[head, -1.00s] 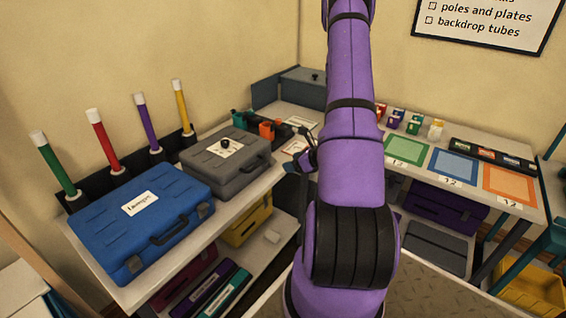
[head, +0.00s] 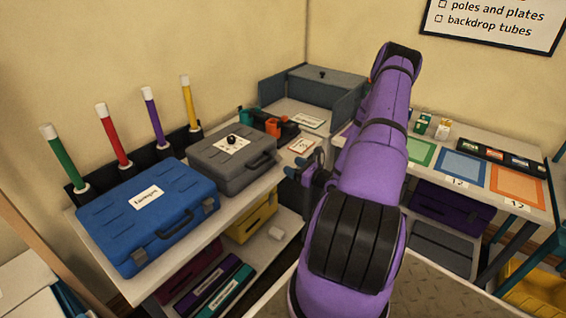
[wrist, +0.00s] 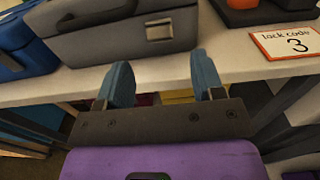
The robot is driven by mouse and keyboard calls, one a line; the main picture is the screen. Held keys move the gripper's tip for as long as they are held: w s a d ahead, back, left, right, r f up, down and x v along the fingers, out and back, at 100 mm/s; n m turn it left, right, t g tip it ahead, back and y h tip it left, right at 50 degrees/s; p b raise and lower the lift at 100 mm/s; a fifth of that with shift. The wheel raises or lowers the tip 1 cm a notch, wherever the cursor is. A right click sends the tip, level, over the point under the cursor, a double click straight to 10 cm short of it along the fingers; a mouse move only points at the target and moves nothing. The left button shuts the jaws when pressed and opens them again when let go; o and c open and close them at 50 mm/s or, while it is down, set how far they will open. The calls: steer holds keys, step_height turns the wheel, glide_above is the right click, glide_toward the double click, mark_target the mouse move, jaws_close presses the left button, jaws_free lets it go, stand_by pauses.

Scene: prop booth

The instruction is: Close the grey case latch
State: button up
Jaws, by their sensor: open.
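The grey case (head: 222,172) stands on the left counter in the head view, with a black knob and a label on its lid. In the wrist view the grey case (wrist: 115,43) fills the upper left, with its dark handle (wrist: 88,18) and a pale latch plate (wrist: 159,30) on its front. I cannot tell whether the latch is raised or flat. My gripper (wrist: 162,78) has its two blue fingers apart and empty, in front of and below the latch, not touching the case. In the head view my gripper (head: 306,174) is beside the case's right end, partly hidden by my arm.
A blue case (head: 130,222) stands left of the grey one. A lock code card (wrist: 290,42) reading 3 lies on the counter to the right. The counter's front edge (wrist: 150,70) runs between my gripper and the case. A yellow bin (head: 250,217) sits on the shelf below.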

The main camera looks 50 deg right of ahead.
steer(key=w, duration=0.5)
steer(key=shift+w+a, duration=0.2)
steer(key=shift+a, duration=0.05)
steer(key=shift+c, duration=0.3)
